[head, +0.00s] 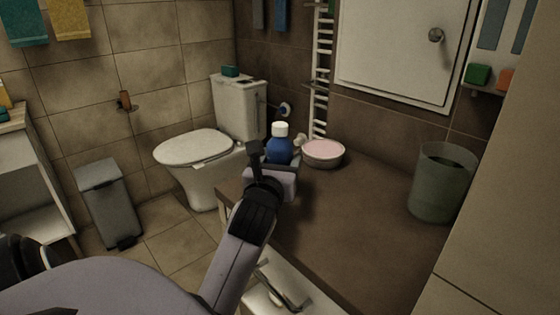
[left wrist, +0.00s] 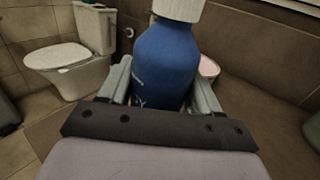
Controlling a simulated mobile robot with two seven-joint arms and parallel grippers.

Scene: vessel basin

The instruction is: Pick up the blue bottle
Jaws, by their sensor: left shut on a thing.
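The blue bottle (head: 279,150) with a white cap stands upright at the far left end of the brown counter in the head view. In the left wrist view the blue bottle (left wrist: 166,68) fills the middle, between the two fingers. My left gripper (left wrist: 158,88) is shut on the bottle's body, one finger on each side. In the head view my left gripper (head: 275,172) reaches the bottle from the near side and hides its lower part. I cannot tell whether the bottle's base touches the counter. My right gripper is not in view.
A pink-topped round bowl (head: 323,153) stands close to the right of the bottle. A grey-green bin (head: 441,182) stands further right on the brown counter (head: 350,220). The toilet (head: 215,145) is behind left, and a grey pedal bin (head: 110,203) is on the floor.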

